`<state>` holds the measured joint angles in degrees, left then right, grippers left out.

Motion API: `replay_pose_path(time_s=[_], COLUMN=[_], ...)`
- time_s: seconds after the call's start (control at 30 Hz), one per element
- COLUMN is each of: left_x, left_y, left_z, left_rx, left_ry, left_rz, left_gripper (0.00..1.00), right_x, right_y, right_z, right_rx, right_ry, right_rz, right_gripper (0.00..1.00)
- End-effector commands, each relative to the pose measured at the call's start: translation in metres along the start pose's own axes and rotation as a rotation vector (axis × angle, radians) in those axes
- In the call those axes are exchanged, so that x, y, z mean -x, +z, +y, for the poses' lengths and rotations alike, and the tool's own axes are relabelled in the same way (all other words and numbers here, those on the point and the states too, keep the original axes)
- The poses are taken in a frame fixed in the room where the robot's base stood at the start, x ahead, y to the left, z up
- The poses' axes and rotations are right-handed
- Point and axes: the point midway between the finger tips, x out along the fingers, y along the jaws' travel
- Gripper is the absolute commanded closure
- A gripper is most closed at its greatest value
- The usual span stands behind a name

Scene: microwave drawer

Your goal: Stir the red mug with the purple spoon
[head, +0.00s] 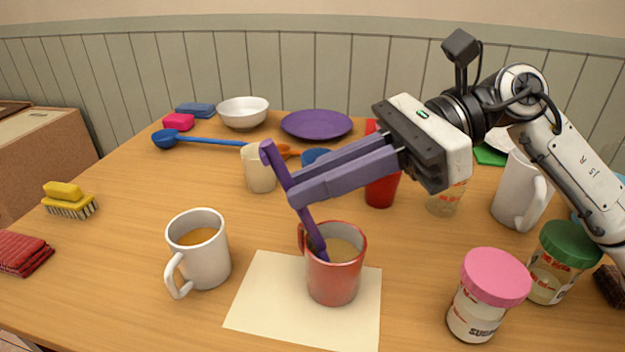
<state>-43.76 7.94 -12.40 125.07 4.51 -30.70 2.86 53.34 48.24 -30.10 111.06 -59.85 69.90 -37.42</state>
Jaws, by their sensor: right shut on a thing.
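The red mug (333,283) stands upright on a cream sheet of paper (256,305) near the front middle of the table, with a light brown drink in it. The purple spoon (274,163) is tilted, its handle up and leaning left. Its lower end is inside the mug, and its tip is hidden there. My right gripper (291,190) reaches in from the right, above the mug, with its purple-grey fingers shut on the spoon's shaft. My left gripper is not in view.
A white mug (205,262) with an orange-brown drink stands left of the paper. A pink-lidded jar (487,295) and a green-lidded jar (559,262) stand at the right. A cream cup (259,172) and a red cup (381,190) are behind.

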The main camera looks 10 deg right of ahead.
Motion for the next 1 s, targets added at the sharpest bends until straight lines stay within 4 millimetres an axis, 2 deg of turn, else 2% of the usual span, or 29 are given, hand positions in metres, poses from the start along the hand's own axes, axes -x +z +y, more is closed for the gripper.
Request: replay_pose_path(time_s=[0.33, 1.0], left_x=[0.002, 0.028], left_y=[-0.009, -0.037], left_z=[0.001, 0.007], left_rx=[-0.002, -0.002], left_ry=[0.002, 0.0], left_rz=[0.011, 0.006], left_gripper=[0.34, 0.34], right_x=[0.0, 0.001], right_y=[0.005, 0.06], right_z=[0.0, 0.0], right_rx=[0.0, 0.001], right_ry=[0.001, 0.002], right_rz=[-0.001, -0.001], right_gripper=[1.0, 1.0])
